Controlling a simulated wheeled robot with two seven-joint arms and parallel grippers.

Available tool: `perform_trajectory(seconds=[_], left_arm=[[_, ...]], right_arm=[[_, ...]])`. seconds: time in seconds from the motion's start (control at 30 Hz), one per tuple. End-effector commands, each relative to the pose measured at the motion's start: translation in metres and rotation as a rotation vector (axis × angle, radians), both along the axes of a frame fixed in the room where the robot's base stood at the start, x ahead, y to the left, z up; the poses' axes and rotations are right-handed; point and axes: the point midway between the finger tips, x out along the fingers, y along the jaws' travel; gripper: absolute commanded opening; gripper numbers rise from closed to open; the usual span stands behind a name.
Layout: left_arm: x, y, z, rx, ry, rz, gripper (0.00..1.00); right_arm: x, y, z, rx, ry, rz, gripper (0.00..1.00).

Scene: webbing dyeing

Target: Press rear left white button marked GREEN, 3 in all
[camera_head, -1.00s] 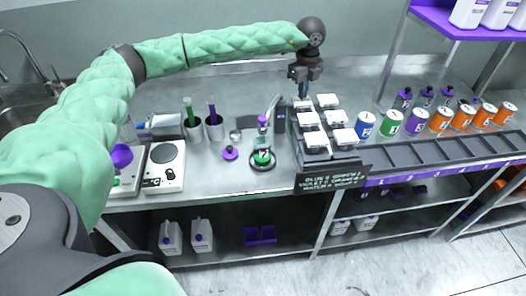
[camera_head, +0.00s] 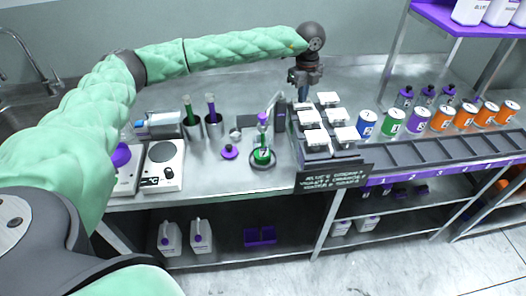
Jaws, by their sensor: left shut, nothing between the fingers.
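A dispenser with two rows of white buttons stands on the steel bench. Its rear left white button (camera_head: 302,106) is at the back of the left row. My left gripper (camera_head: 303,96) is shut and empty, pointing down at the rear left button; I cannot tell whether its tips touch it. A flask with green liquid (camera_head: 263,155) stands on a dark round base below the curved spout (camera_head: 272,104). A dark sign (camera_head: 334,179) with small lettering hangs at the dispenser's front. My right gripper is not in view.
Blue, green, violet and orange-labelled cans (camera_head: 391,122) stand to the right behind a slotted rack (camera_head: 425,158). The bench behind the gripper is clear.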

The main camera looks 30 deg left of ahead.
Motion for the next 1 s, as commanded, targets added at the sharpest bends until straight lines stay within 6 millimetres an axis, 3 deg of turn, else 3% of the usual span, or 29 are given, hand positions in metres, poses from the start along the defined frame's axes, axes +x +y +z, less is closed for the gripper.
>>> perform_trajectory(seconds=[0.27, 1.0], left_arm=[[-0.001, 0.000, 0.000, 0.001, 0.003, -0.001, 0.00], [0.000, 0.000, 0.029, 0.000, 0.001, 0.000, 0.00]], right_arm=[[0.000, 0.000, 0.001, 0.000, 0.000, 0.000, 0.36], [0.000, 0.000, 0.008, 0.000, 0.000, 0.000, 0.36]])
